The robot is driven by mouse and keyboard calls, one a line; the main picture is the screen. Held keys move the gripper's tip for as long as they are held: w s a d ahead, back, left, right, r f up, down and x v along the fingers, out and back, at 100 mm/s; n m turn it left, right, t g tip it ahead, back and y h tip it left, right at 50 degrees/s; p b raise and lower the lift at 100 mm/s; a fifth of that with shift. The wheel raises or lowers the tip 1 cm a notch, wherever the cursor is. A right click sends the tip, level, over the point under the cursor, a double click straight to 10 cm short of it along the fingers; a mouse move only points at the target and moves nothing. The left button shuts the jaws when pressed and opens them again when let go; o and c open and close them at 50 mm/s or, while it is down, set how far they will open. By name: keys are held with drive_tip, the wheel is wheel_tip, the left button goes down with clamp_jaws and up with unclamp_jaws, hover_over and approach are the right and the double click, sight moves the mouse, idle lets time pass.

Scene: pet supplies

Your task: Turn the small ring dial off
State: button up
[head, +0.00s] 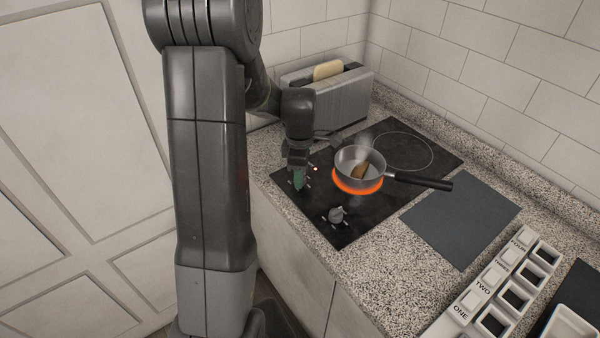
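A black cooktop (300,207) is set in the speckled counter. Its front ring (358,188) glows orange under a small saucepan (347,160). A grey dial (336,215) with white marks around it sits near the front corner. My gripper (298,176) points down at the cooktop's left edge, over white marks like those of a second dial. Something greenish shows at its fingertips; I cannot tell whether it is a dial or part of the gripper. The finger gap is too small to read. A small light is lit just right of the fingertips.
The pan's black handle (425,181) sticks out to the right. A toaster (345,103) holding bread (328,70) stands behind my wrist. A second, unlit ring (403,136) is at the back. A dark mat (462,225) and a numbered rack (487,303) lie to the right.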

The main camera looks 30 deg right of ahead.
drive_tip(key=shift+o, duration=0.8)
wheel_tip(320, 180, up, 14)
drive_tip(key=shift+b, duration=0.35)
drive_tip(key=shift+f, duration=0.2)
wheel_tip(320, 180, down, 14)
drive_tip(key=shift+r+p, duration=0.15)
drive_tip(key=shift+p, duration=0.25)
drive_tip(key=shift+r, duration=0.15)
